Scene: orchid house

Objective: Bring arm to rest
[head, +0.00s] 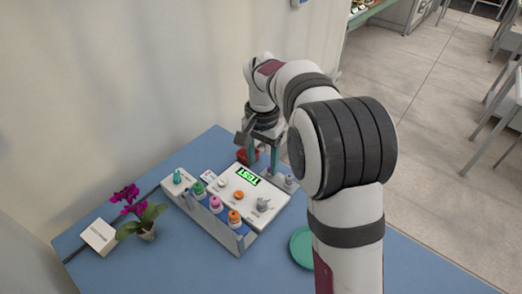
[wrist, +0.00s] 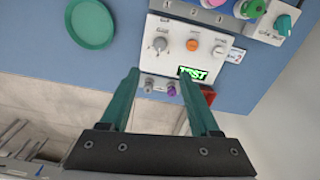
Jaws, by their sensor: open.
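My gripper (head: 262,166) is open, with its two green fingers pointing down over the back edge of a white control panel (head: 222,193). The panel, also in the wrist view (wrist: 168,68), has a lit green display (head: 247,176), an orange button (head: 239,195) and grey knobs. Small grey and purple knobs (wrist: 160,87) at its edge appear between the fingers. I cannot tell whether the fingers touch the panel.
A rack (head: 240,243) with several colored-top items stands before the panel. A green saucer (head: 302,246) lies to the right. A potted orchid (head: 146,232) and white box (head: 99,236) stand left. A red object (head: 242,155) is behind the panel. The blue table's front right is clear.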

